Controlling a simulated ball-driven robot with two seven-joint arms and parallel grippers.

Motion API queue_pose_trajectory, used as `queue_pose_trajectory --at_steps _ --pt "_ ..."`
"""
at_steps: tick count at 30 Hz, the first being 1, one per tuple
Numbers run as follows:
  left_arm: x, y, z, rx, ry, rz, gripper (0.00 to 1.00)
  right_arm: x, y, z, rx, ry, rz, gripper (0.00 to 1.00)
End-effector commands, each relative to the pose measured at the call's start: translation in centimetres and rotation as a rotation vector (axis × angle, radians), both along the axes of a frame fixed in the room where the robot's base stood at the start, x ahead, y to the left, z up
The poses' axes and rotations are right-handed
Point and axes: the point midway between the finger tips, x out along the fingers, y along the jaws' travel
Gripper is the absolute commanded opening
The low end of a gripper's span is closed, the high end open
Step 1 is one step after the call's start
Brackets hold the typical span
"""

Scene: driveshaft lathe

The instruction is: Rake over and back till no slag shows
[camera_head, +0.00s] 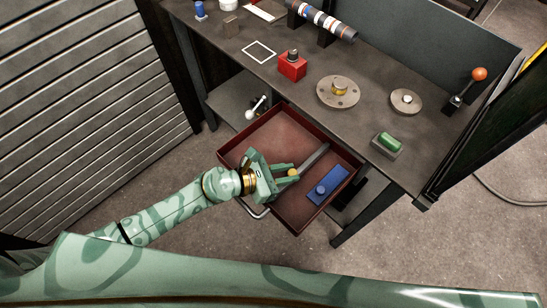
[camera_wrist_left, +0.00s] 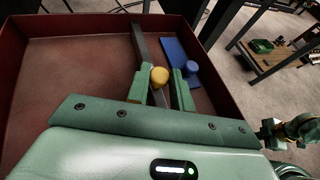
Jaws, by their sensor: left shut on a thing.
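A grey bar with a yellow knob (camera_head: 314,157) lies in the open dark red drawer (camera_head: 252,143). My left gripper (camera_head: 290,172) reaches into the drawer and is shut on this bar near its knob. In the left wrist view the yellow knob (camera_wrist_left: 159,76) sits between the two green fingers, and the bar runs away to the far wall. I make out no separate rake and no clear slag on the drawer floor. A green and brass part at the right edge of the left wrist view, probably my right gripper (camera_wrist_left: 300,130), is too small to read.
A blue block with a round knob (camera_head: 328,187) lies in the drawer right of the bar. Above is the grey workbench (camera_head: 215,50) with a red block (camera_head: 292,65), two round discs, a green-topped block (camera_head: 387,143) and a shaft on supports. The drawer's left floor is clear.

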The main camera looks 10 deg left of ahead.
Motion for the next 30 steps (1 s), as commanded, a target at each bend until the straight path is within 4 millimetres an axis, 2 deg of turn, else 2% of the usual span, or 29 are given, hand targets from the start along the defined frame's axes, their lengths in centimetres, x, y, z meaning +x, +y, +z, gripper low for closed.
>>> queue_pose_trajectory --at_steps 13,14,15,16,30 --pt "-0.39 -0.54 -0.06 -0.001 0.0 0.0 0.0 0.05 -0.16 0.25 -0.002 -0.002 0.001 0.0" --pt "-0.39 -0.54 -0.06 -0.001 0.0 0.0 0.28 0.04 -0.17 0.25 -0.002 -0.002 0.001 0.0" --pt "-0.38 -0.52 -0.06 0.0 0.0 0.0 0.39 0.05 -0.19 0.25 -0.003 -0.001 0.001 0.0" --pt "-0.38 -0.52 -0.06 0.0 0.001 0.0 0.43 0.04 -0.21 0.25 -0.003 -0.001 0.001 0.0" --pt "-0.39 -0.38 0.02 0.0 0.0 0.001 0.43 0.04 -0.27 0.3 -0.004 -0.001 0.001 0.0"
